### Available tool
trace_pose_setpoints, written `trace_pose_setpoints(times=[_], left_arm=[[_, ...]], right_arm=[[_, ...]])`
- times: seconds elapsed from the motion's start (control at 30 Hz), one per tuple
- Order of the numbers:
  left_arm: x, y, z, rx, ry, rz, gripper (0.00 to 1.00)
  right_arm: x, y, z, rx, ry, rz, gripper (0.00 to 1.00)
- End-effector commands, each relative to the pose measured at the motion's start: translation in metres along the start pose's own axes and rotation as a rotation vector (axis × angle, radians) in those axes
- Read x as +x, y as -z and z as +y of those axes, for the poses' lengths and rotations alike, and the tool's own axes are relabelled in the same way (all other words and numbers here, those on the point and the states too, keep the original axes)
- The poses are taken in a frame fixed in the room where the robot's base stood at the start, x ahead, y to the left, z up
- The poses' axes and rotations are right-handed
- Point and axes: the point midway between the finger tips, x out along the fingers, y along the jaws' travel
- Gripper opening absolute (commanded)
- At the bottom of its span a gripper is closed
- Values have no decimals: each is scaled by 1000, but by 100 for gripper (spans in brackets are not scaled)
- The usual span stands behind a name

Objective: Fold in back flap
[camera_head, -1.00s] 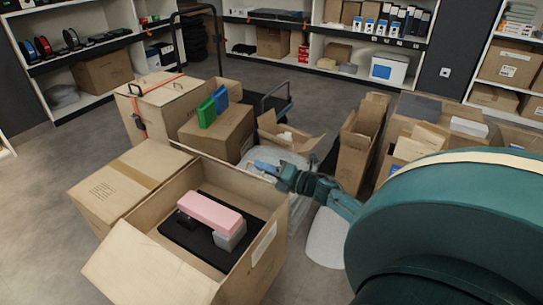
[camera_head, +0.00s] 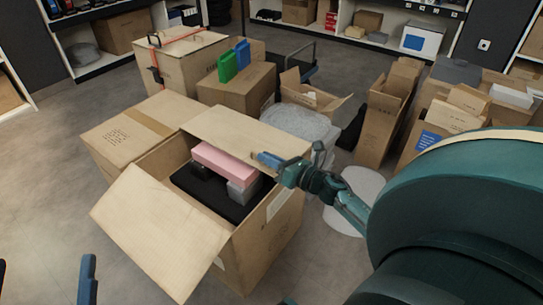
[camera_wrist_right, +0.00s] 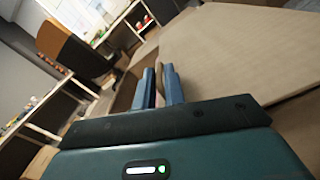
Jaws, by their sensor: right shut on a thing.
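The open carton (camera_head: 262,232) stands in the middle of the head view, with a pink box (camera_head: 225,160) and a grey item on a black item inside. Its back flap (camera_head: 240,128) slants over the rear of the opening, above the pink box. The front flap (camera_head: 160,235) hangs outward. My right gripper (camera_head: 268,160) is at the flap's right end, its blue fingers shut on the edge. In the right wrist view, the fingers (camera_wrist_right: 160,88) are close together beside a broad cardboard panel (camera_wrist_right: 235,50). My left gripper (camera_head: 45,275) shows at the lower left, fingers apart and empty.
A closed carton (camera_head: 125,130) stands against the open one at left. Behind are a carton with green and blue items (camera_head: 238,88), a wrapped clear bundle (camera_head: 300,122) and a tall open carton (camera_head: 385,115). The floor at left is clear.

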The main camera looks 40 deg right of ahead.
Motion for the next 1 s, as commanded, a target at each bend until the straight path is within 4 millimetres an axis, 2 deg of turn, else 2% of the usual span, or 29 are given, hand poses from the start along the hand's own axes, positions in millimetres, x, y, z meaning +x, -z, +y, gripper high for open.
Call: trace_pose_setpoints(times=[0.03, 0.13, 0.67, 0.7, 0.9, 1.0], left_arm=[[1, 1, -1, 15, -3, 23, 85], [4, 5, -3, 34, -5, 52, 85], [6, 11, -4, 54, -8, 83, 85], [6, 11, -4, 54, -8, 83, 85], [6, 11, -4, 54, -8, 83, 85], [6, 11, -4, 54, -8, 83, 85]], right_arm=[[1, 9, 3, 9, -11, 4, 0], [1, 13, 3, 10, -12, 5, 0], [0, 18, 2, 14, -12, 8, 0], [0, 18, 2, 14, -12, 9, 12], [0, 17, 1, 11, -9, 9, 29], [0, 16, 1, 10, -7, 8, 30]])
